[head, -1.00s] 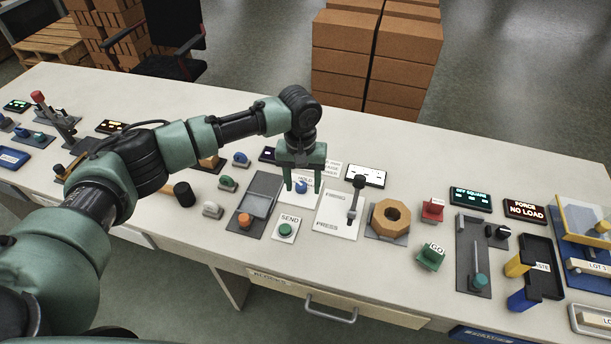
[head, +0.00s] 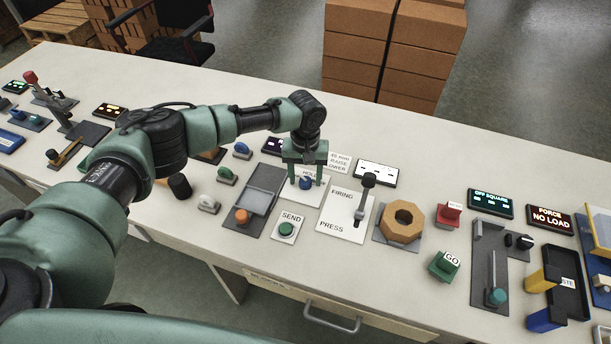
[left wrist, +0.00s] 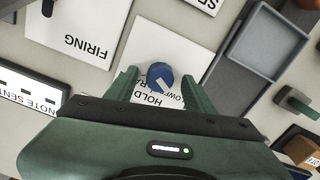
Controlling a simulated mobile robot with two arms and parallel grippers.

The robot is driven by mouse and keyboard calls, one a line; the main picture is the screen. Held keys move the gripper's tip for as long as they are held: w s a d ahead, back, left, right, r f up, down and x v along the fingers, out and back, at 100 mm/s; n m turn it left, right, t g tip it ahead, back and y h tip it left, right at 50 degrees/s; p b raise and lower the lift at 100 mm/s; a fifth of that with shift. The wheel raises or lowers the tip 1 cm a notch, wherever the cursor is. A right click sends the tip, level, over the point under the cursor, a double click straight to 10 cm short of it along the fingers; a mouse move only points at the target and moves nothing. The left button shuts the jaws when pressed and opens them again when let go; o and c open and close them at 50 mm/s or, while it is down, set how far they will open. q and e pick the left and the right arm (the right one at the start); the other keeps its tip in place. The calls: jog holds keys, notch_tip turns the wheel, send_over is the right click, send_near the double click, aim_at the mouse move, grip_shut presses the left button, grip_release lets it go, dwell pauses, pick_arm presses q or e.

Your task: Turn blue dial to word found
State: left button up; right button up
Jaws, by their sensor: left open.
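The blue dial (head: 305,183) sits on a white labelled plate (head: 312,200) in the middle of the bench. In the left wrist view the dial (left wrist: 160,74) has a pale mark on its lower part, and the printed word HOLD and a partly hidden word show below it on the plate (left wrist: 188,52). My left gripper (head: 305,182) points down over the plate. Its fingers are open, one on each side of the dial, with a visible gap in the wrist view. My right gripper is not in view.
Left of the plate are a grey tray panel (head: 260,186) with an orange knob and a green SEND button (head: 287,229). To the right stand the FIRING/PRESS lever (head: 363,197) and a wooden octagonal ring (head: 403,219). A lit display (head: 377,173) lies behind.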

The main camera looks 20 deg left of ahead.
pick_arm(q)
jog(key=c, duration=1.1)
grip_shut()
jog(key=shift+m+p, duration=1)
jog(key=shift+p, duration=0.05)
jog(key=shift+m+p, duration=0.35)
jog(key=shift+m, duration=0.45)
jog(key=m, duration=0.4)
jog(key=shift+p, duration=0.35)
jog(key=shift+m, duration=2.1)
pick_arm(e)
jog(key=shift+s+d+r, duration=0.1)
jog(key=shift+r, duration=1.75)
